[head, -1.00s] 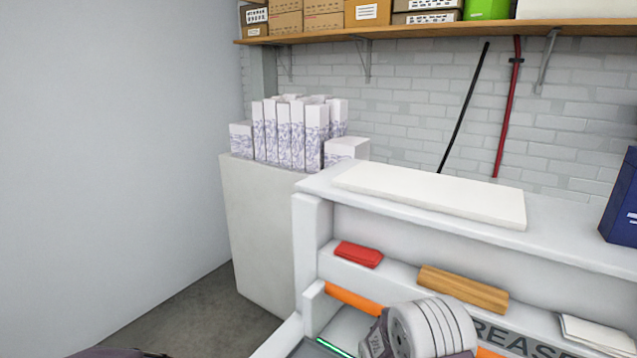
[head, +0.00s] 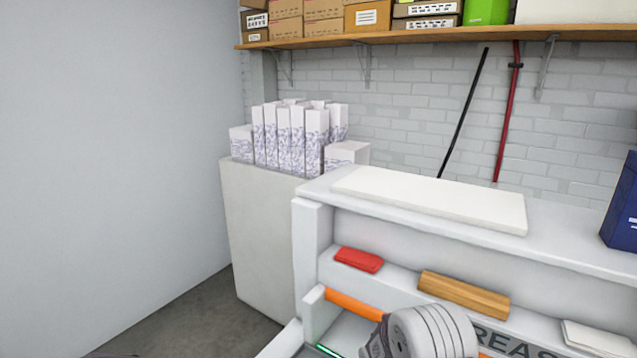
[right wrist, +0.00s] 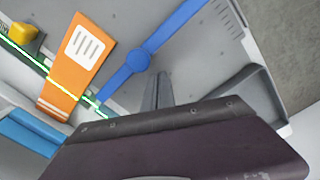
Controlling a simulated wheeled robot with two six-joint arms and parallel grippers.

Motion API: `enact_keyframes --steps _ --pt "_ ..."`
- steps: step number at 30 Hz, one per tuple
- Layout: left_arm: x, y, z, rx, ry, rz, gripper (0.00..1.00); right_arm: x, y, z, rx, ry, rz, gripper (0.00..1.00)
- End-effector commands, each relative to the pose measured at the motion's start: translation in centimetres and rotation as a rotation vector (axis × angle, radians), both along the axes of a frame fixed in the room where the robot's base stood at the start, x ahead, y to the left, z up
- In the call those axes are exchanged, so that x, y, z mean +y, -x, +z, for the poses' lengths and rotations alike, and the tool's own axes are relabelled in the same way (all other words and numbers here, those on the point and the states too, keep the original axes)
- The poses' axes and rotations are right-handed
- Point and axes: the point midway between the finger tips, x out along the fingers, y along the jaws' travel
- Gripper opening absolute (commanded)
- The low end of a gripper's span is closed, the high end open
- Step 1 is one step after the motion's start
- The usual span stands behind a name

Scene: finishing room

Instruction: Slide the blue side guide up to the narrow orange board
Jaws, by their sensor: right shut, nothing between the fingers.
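In the right wrist view, the narrow orange board (right wrist: 82,62) lies flat on a grey surface, with a white label on it. The blue side guide (right wrist: 172,31), a long bar with a round knob, lies to its right. A strip of grey surface shows between them, narrower toward the guide's lower end. My right gripper (right wrist: 156,88) is shut and empty, its fingers just below the knob in the picture; I cannot tell whether they touch the guide. In the head view neither the board nor the guide can be made out.
A glowing green line (right wrist: 40,70) crosses the board, with a yellow block (right wrist: 24,35) beside it. In the head view, a white bench holds a red item (head: 358,260) and a wooden block (head: 463,292). An orange bar (head: 352,304) runs below them.

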Motion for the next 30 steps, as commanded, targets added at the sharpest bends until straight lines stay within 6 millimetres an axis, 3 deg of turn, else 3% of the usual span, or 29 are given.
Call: enact_keyframes --steps 30 --pt "0.0 0.0 0.1 0.0 0.0 0.0 0.0 -0.79 0.54 0.01 0.0 0.0 0.0 0.0"
